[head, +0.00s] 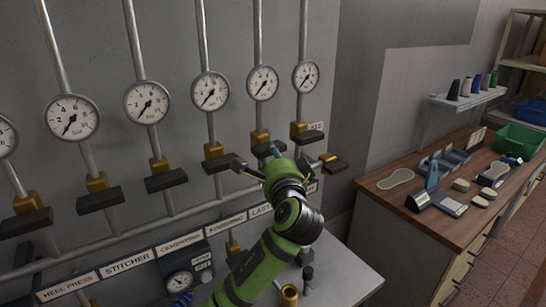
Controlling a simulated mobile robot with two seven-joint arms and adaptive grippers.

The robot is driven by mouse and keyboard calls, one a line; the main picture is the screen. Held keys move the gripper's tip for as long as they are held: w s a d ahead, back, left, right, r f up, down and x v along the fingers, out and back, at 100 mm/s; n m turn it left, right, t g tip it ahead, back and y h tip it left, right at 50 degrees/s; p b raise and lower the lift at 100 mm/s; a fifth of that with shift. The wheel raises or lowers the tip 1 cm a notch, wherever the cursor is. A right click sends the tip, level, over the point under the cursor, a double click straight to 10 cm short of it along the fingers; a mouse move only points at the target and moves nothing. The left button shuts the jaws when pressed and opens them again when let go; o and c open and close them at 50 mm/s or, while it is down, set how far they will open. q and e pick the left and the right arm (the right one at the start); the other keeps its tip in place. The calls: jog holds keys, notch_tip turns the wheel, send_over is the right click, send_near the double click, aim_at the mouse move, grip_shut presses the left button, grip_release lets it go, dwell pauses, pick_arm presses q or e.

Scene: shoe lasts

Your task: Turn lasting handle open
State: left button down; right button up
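Several brass valves with dark bar handles sit on pipes below round gauges. A sign strip below them carries station names, and its right end reads "LAST…" (262,210), partly hidden by my arm. The valve handle (304,137) under the rightmost gauge and the handle (218,163) under the gauge two to its left are both bare. The handle under the gauge between them is partly hidden behind my gripper. My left gripper (286,163) is raised before these right-hand valves, its fingers spread and apparently empty. Contact with any handle cannot be told. My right gripper is not in view.
The gauges (210,91) stand above the valves on the grey wall. A grey counter (345,275) lies below my arm. A wooden-topped bench (455,225) at right holds soles and tools, with a green bin (518,140) and a thread shelf (468,98).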

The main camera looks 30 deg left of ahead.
pick_arm(q)
jog(key=shift+f, duration=0.1)
jog(key=shift+w+d+f+n+g+y+b, duration=0.15)
jog(key=shift+n+g+y+b, duration=0.85)
jog(key=shift+n+b, duration=3.4)
jog(key=shift+w+r+n+g+y+b, duration=0.1)
jog(key=shift+w+n+g+y+b, duration=0.2)
jog(key=shift+n+y+b, duration=2.7)
jog(key=shift+w+d+f+n+g+h+b, duration=0.15)
jog(key=shift+n+g+b, duration=0.55)
jog(key=shift+n+b, duration=5.05)
jog(key=m+b, duration=0.3)
jog(key=b, duration=0.1)
jog(key=shift+r+m, duration=0.15)
jog(key=shift+m, duration=0.1)
jog(key=c, duration=1)
grip_release()
